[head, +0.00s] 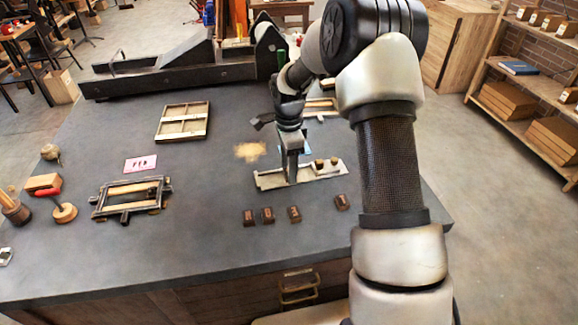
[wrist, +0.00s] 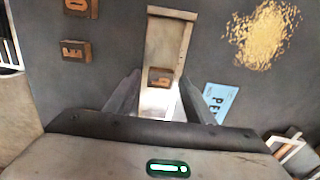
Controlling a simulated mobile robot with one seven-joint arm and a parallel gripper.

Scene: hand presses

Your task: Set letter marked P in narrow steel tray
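The narrow steel tray (head: 270,181) lies on the dark bench, and my gripper (head: 291,180) is low over its middle. In the wrist view the tray (wrist: 168,35) runs up between my fingers. A small brown letter block (wrist: 160,77) sits in it between my fingertips, with a gap on each side. Its mark looks like a turned P, but is too small to be sure. My gripper is open. In the head view this block is hidden behind my gripper.
Several loose letter blocks (head: 268,215) stand in front of the tray; one (wrist: 76,51) looks like an E. A blue card (wrist: 220,99) reading PEN lies behind the tray. Sawdust (head: 250,152) is at the back left. A framed form (head: 130,196) and pink card (head: 140,164) are left.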

